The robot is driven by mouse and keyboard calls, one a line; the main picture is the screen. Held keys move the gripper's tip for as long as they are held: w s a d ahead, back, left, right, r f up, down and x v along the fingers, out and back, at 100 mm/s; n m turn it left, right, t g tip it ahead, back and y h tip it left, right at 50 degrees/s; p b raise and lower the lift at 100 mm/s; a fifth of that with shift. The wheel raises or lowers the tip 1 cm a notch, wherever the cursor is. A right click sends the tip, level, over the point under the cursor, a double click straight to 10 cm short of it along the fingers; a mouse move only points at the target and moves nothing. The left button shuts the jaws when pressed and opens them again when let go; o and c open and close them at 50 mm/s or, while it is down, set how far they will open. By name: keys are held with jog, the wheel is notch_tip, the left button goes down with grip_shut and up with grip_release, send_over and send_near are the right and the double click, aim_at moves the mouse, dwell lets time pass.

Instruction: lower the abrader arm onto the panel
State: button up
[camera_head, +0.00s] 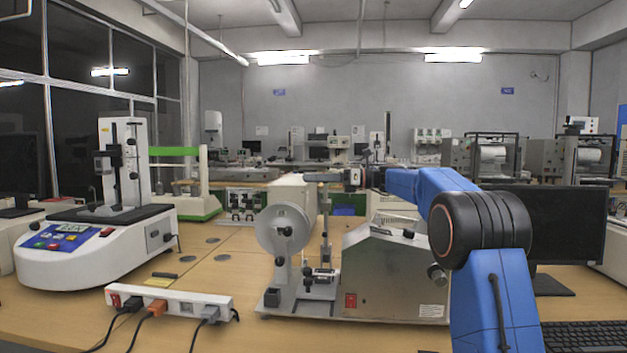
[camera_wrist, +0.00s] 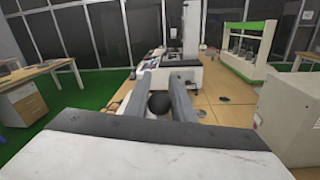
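The abrader appears to be the bench machine with a steel housing (camera_head: 395,275) and a pale disc (camera_head: 275,215) at its left. A thin upright rod (camera_head: 325,225) stands between disc and housing, above a small clamp-like part (camera_head: 320,276); I cannot clearly tell the arm or the panel apart. My gripper (camera_head: 322,177) reaches in from the right, level, at the rod's upper end. In the wrist view my gripper (camera_wrist: 165,88) has its fingers apart, with a dark round knob (camera_wrist: 158,104) between them. Whether they press on the knob cannot be told.
A white tester (camera_head: 95,245) with a tall column stands at the left. A white power strip (camera_head: 175,298) with cables lies at the front. A monitor (camera_head: 560,222) and keyboard (camera_head: 580,337) are at the right. Bare wooden table (camera_head: 225,275) shows between the tester and the abrader.

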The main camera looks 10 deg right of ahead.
grip_shut()
jog(key=s+a+f+n, duration=0.3)
jog(key=s+f+n, duration=0.3)
jog(key=s, duration=0.5)
jog(key=shift+s+a+f, duration=0.3)
jog(key=shift+s+a, duration=0.1)
jog(key=o, duration=0.5)
grip_release()
jog(key=shift+o, duration=0.2)
